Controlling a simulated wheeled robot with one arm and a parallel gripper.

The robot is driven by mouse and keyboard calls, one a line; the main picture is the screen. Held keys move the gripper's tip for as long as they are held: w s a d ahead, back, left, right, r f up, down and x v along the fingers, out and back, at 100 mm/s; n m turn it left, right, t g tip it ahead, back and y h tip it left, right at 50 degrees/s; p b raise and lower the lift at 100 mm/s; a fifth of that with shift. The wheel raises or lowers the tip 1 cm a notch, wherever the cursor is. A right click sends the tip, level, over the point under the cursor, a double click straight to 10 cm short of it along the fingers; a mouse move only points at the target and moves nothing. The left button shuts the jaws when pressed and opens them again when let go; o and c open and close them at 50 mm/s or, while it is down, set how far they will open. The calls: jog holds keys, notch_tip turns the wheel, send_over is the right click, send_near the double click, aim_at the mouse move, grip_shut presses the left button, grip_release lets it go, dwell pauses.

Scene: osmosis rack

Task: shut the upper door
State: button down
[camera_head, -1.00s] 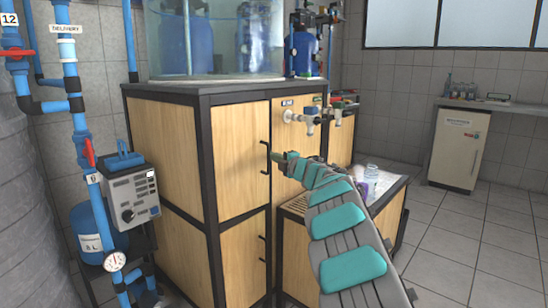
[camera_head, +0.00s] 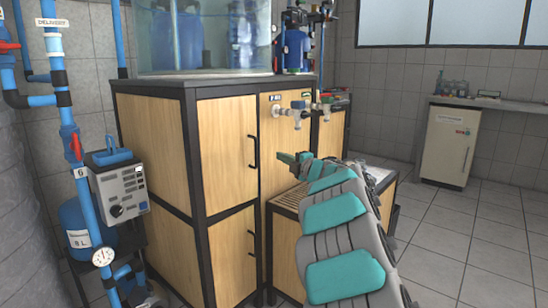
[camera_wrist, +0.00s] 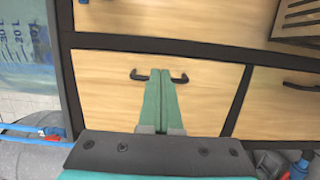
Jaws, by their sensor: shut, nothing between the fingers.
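The upper door (camera_head: 225,150) is a light wood panel in the black-framed cabinet under the water tank. It looks flush with its frame, with no visible gap. Its black handle (camera_head: 253,152) is on its right side. My gripper (camera_head: 283,157) is shut and empty, just right of the handle in the head view and apart from it there. In the wrist view my gripper (camera_wrist: 158,72) points at the upper door (camera_wrist: 105,95), its fingers overlapping the middle of the handle (camera_wrist: 179,79). I cannot tell if they touch.
The lower door (camera_head: 230,257) is below and looks shut. Valves (camera_head: 295,112) jut out above my gripper. A low wooden unit (camera_head: 285,240) stands right of the cabinet. A pump box (camera_head: 119,190) and blue pipes are at left. Open tiled floor (camera_head: 460,235) lies at right.

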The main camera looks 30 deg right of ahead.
jog(key=w+a, duration=0.1)
jog(key=w, duration=0.2)
jog(key=w+a+n+y+p, duration=0.1)
jog(key=w, duration=0.2)
jog(key=w+a+y+p, duration=0.1)
jog(key=w, duration=0.3)
jog(key=shift+a+f, duration=0.1)
jog(key=shift+a, duration=0.3)
dwell(0.4)
